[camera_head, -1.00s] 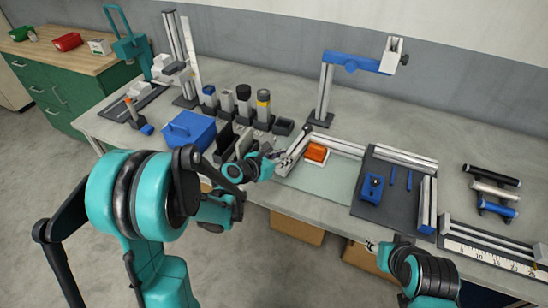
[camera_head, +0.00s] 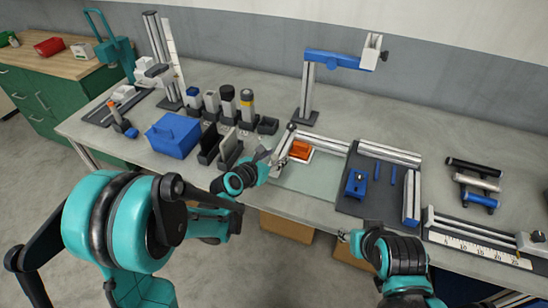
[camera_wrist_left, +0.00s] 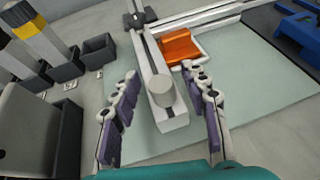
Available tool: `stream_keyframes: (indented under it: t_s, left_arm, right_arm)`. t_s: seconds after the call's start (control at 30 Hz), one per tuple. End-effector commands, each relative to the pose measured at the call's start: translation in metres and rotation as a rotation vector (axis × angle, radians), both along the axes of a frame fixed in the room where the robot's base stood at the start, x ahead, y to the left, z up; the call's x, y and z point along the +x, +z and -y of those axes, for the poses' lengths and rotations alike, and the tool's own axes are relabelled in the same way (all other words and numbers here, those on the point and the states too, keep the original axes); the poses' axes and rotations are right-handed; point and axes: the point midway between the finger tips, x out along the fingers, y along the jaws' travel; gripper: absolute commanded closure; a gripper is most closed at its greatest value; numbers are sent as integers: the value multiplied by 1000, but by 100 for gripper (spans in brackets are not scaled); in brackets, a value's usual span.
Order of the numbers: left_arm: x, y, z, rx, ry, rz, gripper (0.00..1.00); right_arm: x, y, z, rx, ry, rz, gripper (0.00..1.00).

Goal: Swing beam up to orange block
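The silver beam (camera_wrist_left: 150,62) runs from a dark pivot (camera_wrist_left: 139,19) at its far end to a free near end with a pale upright knob (camera_wrist_left: 160,90). The orange block (camera_wrist_left: 180,47) lies just right of the beam on a white-edged base; I cannot tell if they touch. The block also shows in the head view (camera_head: 301,149). My left gripper (camera_wrist_left: 160,98) is open, one finger on each side of the beam's knob end, with visible gaps. It shows small in the head view (camera_head: 272,162). My right gripper (camera_head: 345,237) is at the bench's front edge; its fingers are too small to read.
A pale green mat (camera_head: 312,180) lies under the beam. A second silver rail (camera_head: 390,153) borders a dark plate (camera_head: 375,205) with blue parts. Dark holders (camera_head: 229,147) and a blue box (camera_head: 172,134) stand left. A blue-armed stand (camera_head: 307,90) rises behind.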

Motion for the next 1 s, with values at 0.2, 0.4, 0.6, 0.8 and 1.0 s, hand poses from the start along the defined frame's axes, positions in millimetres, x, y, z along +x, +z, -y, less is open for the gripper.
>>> stream_keyframes:
  t_s: [0.2, 0.4, 0.6, 0.8, 1.0]
  left_arm:
    - [-1, 1, -1, 0, 0, 0, 56]
    - [-22, 11, -13, -1, 3, -1, 56]
    - [-58, 27, -33, 0, 3, 0, 56]
    - [-84, 40, -47, 0, 2, 0, 56]
    - [-96, 45, -53, 0, 1, 0, 56]
  right_arm:
    - [0, 0, 0, 0, 0, 0, 60]
    - [0, 0, 0, 0, 0, 0, 60]
    - [0, 0, 0, 0, 0, 0, 60]
    - [0, 0, 0, 0, 0, 0, 60]
    - [0, 0, 0, 0, 0, 0, 60]
